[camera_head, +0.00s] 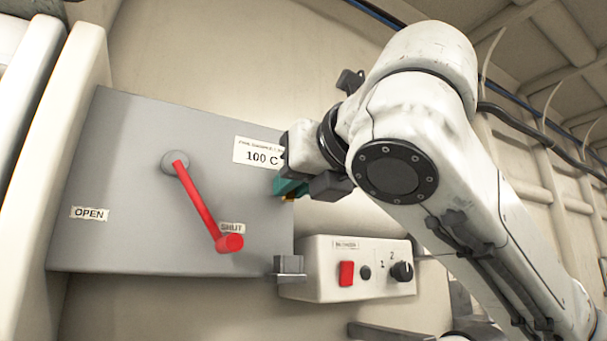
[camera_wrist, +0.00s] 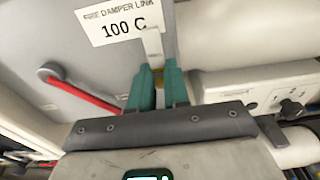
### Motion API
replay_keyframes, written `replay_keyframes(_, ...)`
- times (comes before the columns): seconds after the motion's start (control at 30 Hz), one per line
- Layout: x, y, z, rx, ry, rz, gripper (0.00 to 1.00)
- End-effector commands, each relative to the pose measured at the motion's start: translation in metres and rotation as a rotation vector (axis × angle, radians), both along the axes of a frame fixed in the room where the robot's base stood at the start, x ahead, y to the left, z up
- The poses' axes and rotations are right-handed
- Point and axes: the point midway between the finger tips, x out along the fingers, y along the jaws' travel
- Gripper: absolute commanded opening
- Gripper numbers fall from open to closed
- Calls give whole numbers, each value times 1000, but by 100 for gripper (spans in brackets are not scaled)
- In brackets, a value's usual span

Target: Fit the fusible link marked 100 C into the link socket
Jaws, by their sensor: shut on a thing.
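My gripper (camera_head: 288,187) is at the right edge of the grey damper panel (camera_head: 130,150), just below the label "FIRE DAMPER LINK 100 C" (camera_head: 260,154). In the wrist view, its teal fingers (camera_wrist: 158,70) are shut on a small brass-coloured piece, which I take for the fusible link (camera_wrist: 158,79). Most of the link is hidden between the fingers, and no marking on it is readable. A pale upright piece (camera_wrist: 153,46) stands just beyond the fingertips, in front of the label. I cannot tell if this is the link socket, or if the link touches it.
A red lever (camera_head: 197,200) on the panel points down right to "SHUT"; an "OPEN" label (camera_head: 89,214) is at left. A control box (camera_head: 350,270) with a red switch and black knob sits below right. A grey block (camera_head: 289,267) is at the panel's lower right corner.

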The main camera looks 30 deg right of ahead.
Motion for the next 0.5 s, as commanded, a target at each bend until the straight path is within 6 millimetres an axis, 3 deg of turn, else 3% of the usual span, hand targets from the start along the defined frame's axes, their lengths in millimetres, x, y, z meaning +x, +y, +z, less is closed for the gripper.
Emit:
replay_keyframes(0.3, -1, 0, 1, -1, 1, -1, 0)
replay_keyframes(0.5, 0, -1, -13, 0, 1, -2, 0)
